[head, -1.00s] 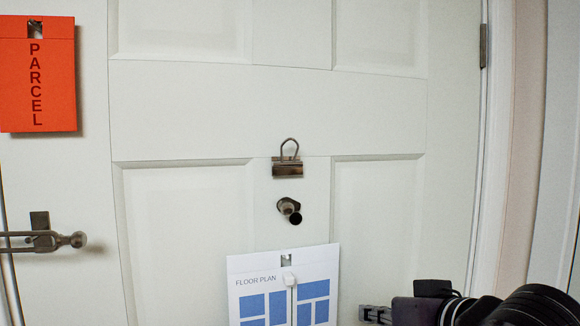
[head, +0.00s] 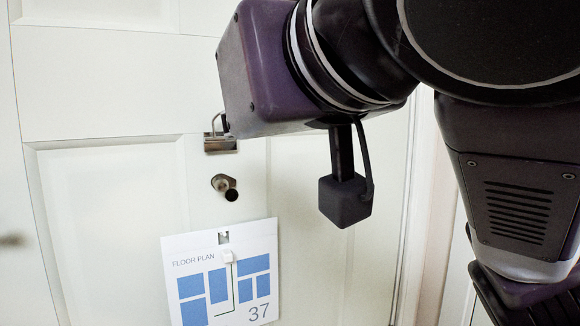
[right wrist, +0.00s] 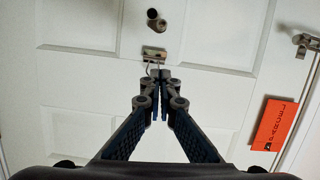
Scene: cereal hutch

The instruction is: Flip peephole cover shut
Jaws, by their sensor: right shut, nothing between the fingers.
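The peephole (head: 224,187) is a short dark metal barrel sticking out of the white door, with its end uncovered. Just above it is a small metal hinge plate (head: 221,146) with a wire loop standing up from it, which looks like the raised cover. In the right wrist view, which shows the door upside down, the peephole (right wrist: 156,19) and plate (right wrist: 154,53) are near the top. My right gripper (right wrist: 160,74) is shut and empty, its tips at the loop; I cannot tell whether they touch. In the head view my arm hides most of it. My left gripper is out of view.
A floor plan card (head: 222,278) hangs on the door below the peephole. An orange parcel card (right wrist: 272,126) and a door handle (right wrist: 306,42) show at the right of the wrist view. The door panel around the peephole is clear.

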